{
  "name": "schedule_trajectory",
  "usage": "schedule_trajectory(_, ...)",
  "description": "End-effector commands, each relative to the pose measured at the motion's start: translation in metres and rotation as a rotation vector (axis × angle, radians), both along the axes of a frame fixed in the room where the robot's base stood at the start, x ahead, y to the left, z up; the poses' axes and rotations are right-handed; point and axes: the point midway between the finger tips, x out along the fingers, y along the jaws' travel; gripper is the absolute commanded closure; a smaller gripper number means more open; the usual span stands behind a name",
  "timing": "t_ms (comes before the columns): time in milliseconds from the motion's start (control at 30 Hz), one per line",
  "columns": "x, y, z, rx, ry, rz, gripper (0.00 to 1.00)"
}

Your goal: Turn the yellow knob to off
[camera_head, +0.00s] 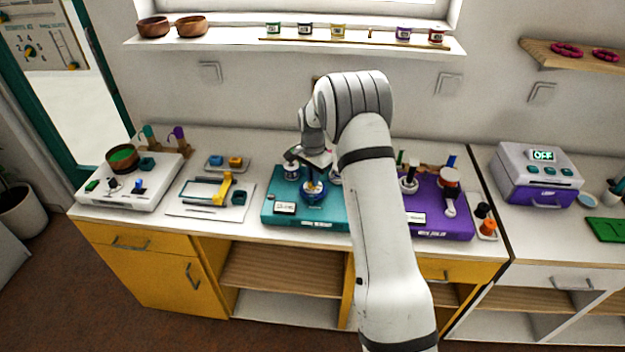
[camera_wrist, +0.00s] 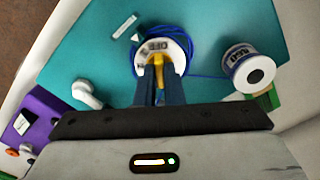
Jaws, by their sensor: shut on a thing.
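The yellow knob (camera_wrist: 156,62) sits on a round white dial (camera_wrist: 179,47) with dark lettering, on the teal board (camera_wrist: 215,20). My gripper (camera_wrist: 160,85) is shut on the yellow knob, one dark finger on each side. The fingers hide much of the knob and the lower dial. Part of the lettering looks like OFF, but I cannot tell exactly where the knob points. In the head view my gripper (camera_head: 314,178) reaches down to the knob on the teal board (camera_head: 272,213).
Blue cord (camera_wrist: 208,76) curves around the dial. A white spool (camera_wrist: 240,66) stands to its right, and a white curved piece (camera_wrist: 86,95) lies left. In the head view a purple board (camera_head: 425,225) is right of the teal one, and a white tray (camera_head: 186,208) is left.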

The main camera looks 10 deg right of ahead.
Motion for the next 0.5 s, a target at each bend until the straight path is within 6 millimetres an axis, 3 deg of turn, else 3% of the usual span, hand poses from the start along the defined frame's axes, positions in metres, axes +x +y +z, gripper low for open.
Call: schedule_trajectory(500, 0.003, 0.0008, 0.0009, 0.0, -0.011, 0.424, 1.0)
